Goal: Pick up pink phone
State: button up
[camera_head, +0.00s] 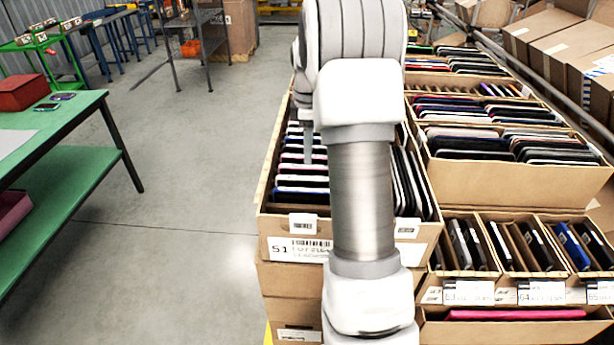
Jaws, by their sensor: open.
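My arm rises through the middle of the head view and hides much of what is behind it. Of my gripper (307,148), only a narrow grey part shows left of the arm, pointing down over the left carton (290,247). It is open, and I see nothing held in it. That carton holds rows of phones with pale, dark and reddish edges; the arm covers its middle. A bright pink flat edge (515,314), possibly a phone, lies in the low carton at bottom right.
More cartons of phones (505,180) stand on the right, with smaller labelled bins (465,292) below them. A metal rail (540,85) runs along their far right side. A green table (60,125) stands at left. The grey floor between is clear.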

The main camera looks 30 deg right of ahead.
notch_tip(320, 180, down, 5)
jog(key=shift+w+a+r+p, duration=0.1)
jog(key=shift+a+r+p, duration=0.1)
jog(key=shift+p, duration=0.15)
jog(key=shift+d, duration=0.1)
grip_shut()
